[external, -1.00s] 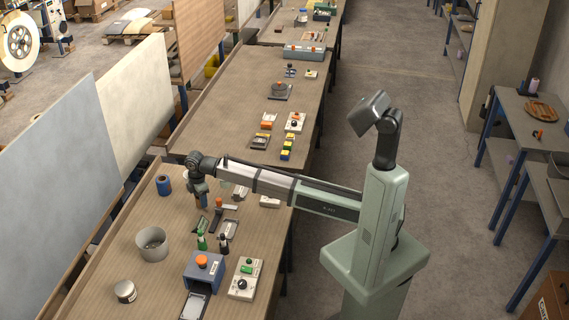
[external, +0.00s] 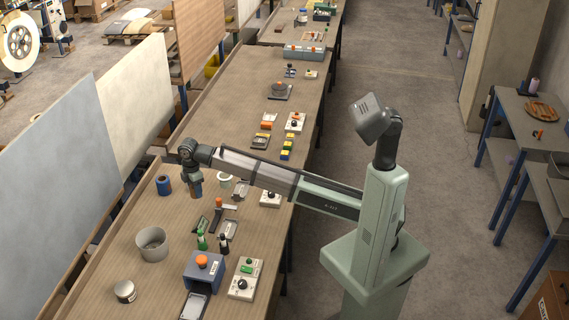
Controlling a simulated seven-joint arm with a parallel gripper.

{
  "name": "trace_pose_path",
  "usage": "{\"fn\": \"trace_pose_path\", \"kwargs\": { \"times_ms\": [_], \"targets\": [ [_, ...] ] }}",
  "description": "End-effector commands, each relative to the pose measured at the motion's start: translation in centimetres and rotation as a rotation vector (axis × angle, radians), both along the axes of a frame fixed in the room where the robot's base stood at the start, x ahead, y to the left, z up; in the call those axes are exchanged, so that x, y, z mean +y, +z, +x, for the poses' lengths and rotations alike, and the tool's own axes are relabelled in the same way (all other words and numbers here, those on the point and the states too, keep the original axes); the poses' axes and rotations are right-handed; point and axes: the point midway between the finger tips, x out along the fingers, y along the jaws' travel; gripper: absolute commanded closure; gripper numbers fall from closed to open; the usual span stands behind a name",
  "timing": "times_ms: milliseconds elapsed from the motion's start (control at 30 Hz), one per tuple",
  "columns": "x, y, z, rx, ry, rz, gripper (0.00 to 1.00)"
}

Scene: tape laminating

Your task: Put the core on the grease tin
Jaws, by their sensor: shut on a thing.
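My gripper (external: 195,181) hangs at the end of my arm over the near bench, towards its far left part. It is shut on a small brown piece (external: 197,192), which looks like the core; the fingers hide much of it. I cannot tell exactly how high it is above the bench. A short round metal tin with a pale label (external: 125,292), probably the grease tin, stands upright at the bench's near left. It is well apart from my gripper, nearer the camera. I see nothing on its lid.
A grey open pot (external: 152,246) stands between the gripper and the tin. A blue roll (external: 164,186) and a white ring (external: 225,181) flank my gripper. Bare bench surrounds the pot.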

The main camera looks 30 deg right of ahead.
Motion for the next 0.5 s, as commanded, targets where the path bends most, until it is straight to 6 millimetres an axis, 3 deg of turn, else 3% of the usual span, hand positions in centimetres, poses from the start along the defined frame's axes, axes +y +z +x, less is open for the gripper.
{"fn": "trace_pose_path", "kwargs": {
  "times_ms": [500],
  "targets": [
    [14.4, 0.8, -11.8, 0.000, 0.239, 0.000, 0.81]
  ]
}}
